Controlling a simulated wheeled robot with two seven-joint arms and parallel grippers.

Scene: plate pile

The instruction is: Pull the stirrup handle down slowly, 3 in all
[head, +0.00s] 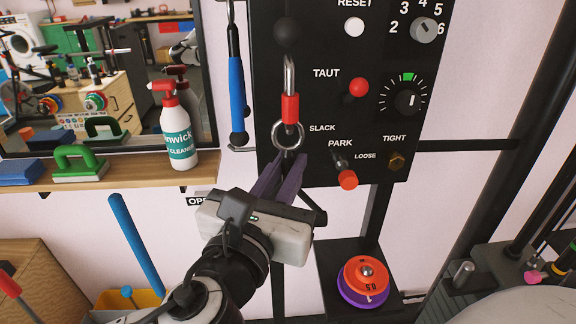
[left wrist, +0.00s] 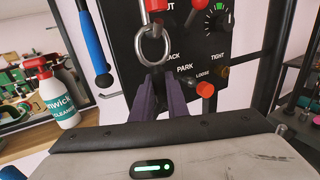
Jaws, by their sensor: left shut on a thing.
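The stirrup handle (head: 319,214) is black and mostly hidden by my gripper; a dark end shows at the gripper's right side. Above it hangs a steel ring (head: 275,134) on a red-sleeved steel hook (head: 290,107), in front of the black panel. The ring also shows in the left wrist view (left wrist: 138,48). My left gripper (head: 286,168), with dark purple fingers, is shut on the handle just below the ring. Its fingers also show in the left wrist view (left wrist: 162,88). My right gripper is not in view.
A blue-gripped bar (head: 237,85) hangs left. A spray bottle (head: 178,135) stands on the shelf. Orange and purple discs (head: 362,290) sit below right.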

